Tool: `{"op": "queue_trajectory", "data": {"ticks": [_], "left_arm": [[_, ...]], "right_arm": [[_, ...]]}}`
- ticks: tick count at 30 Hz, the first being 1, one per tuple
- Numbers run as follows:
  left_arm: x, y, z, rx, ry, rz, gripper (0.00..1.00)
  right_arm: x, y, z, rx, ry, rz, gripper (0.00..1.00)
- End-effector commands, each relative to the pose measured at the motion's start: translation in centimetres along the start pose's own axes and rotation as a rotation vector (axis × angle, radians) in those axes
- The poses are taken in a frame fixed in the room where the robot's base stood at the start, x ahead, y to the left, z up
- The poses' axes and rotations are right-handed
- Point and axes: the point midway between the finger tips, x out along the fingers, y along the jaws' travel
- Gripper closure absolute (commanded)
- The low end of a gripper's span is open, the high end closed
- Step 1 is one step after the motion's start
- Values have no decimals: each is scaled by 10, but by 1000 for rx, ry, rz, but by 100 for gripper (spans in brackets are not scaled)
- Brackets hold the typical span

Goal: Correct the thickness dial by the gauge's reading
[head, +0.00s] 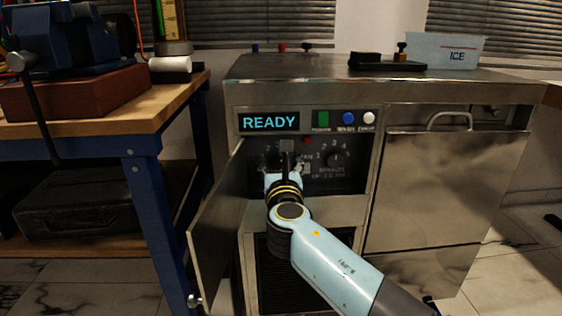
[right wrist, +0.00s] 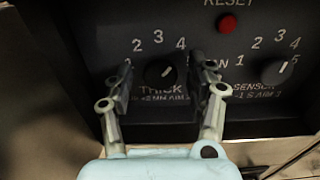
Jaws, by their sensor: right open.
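The thickness dial (right wrist: 160,72), a round black knob labelled THICK, is on the dark panel in the right wrist view. Its pale mark points to the upper right, roughly toward the 4. My right gripper (right wrist: 162,78) is open, one finger on each side of this knob. I cannot tell whether the fingers touch it. In the head view the right gripper (head: 287,160) reaches the panel and hides most of this dial. The lit display (head: 269,122) reads READY. I see no thickness reading. My left gripper is out of view.
A second knob labelled SENSOR (right wrist: 275,71) is on the right, with a red RESET button (right wrist: 228,23) above. Green, blue and white buttons (head: 348,118) sit beside the display. An open cabinet door (head: 215,235) stands left of my arm. A wooden workbench (head: 120,125) is further left.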

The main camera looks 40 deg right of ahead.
Motion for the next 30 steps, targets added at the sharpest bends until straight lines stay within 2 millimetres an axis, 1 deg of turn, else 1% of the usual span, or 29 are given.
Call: {"op": "queue_trajectory", "data": {"ticks": [6, 18, 25, 28, 30], "left_arm": [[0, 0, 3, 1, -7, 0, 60], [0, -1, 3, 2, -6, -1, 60], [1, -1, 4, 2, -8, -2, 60], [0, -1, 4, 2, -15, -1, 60], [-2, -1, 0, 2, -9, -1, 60]], "right_arm": [[0, 0, 0, 0, 0, 0, 44], [0, 0, 0, 0, 0, 0, 96], [0, 0, 0, 19, 0, 0, 97], [0, 0, -1, 51, 0, 0, 97], [0, 0, -1, 85, 0, 0, 97]]}}
